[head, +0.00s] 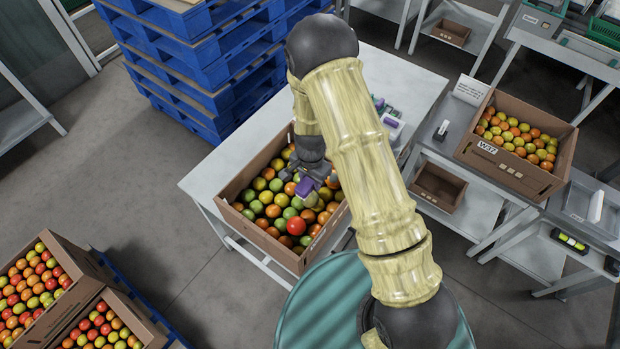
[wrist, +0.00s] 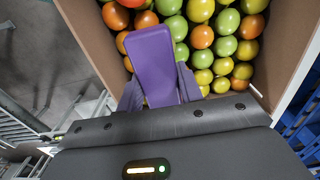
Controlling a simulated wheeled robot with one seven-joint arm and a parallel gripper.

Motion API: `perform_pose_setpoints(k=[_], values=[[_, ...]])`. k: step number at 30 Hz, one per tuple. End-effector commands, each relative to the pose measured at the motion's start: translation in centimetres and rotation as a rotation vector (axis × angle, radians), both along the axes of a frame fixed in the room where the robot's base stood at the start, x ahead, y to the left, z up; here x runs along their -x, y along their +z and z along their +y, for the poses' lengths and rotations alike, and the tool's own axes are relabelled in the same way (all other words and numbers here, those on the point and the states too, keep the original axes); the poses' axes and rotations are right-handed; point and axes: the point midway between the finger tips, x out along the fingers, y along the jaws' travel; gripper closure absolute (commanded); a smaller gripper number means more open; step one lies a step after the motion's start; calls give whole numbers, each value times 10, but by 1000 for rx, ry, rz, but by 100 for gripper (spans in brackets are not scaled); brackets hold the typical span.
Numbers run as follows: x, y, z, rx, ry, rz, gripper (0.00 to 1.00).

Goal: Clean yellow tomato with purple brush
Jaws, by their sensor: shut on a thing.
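My gripper (wrist: 160,100) is shut on the purple brush (wrist: 152,58), which shows in the wrist view as a purple block between the fingers. In the head view the purple brush (head: 305,188) is over the open cardboard box (head: 229,214) of tomatoes on the white table. The box holds green, yellow-green, orange and red tomatoes. A yellowish tomato (wrist: 200,10) lies near the top of the wrist view, right of the brush. The brush's underside is hidden, so I cannot tell whether it touches a tomato. My arm hides part of the box's right side.
More purple and green items (head: 384,106) lie on the table (head: 400,75) behind the box. Blue pallets (head: 215,75) are stacked at the back left. A second tomato box (head: 535,175) stands on the right bench. More tomato boxes (head: 85,285) are at lower left.

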Motion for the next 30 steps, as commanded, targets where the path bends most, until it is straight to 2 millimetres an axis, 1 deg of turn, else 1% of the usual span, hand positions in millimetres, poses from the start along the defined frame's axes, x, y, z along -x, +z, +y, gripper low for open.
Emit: perform_pose_setpoints(k=[1,6,13,18,30], values=[[0,-7,0,0,0,0,82],[0,-23,0,-1,0,1,82],[0,-42,0,0,0,0,82],[0,-47,0,0,0,0,82],[0,-46,1,0,2,0,82]])
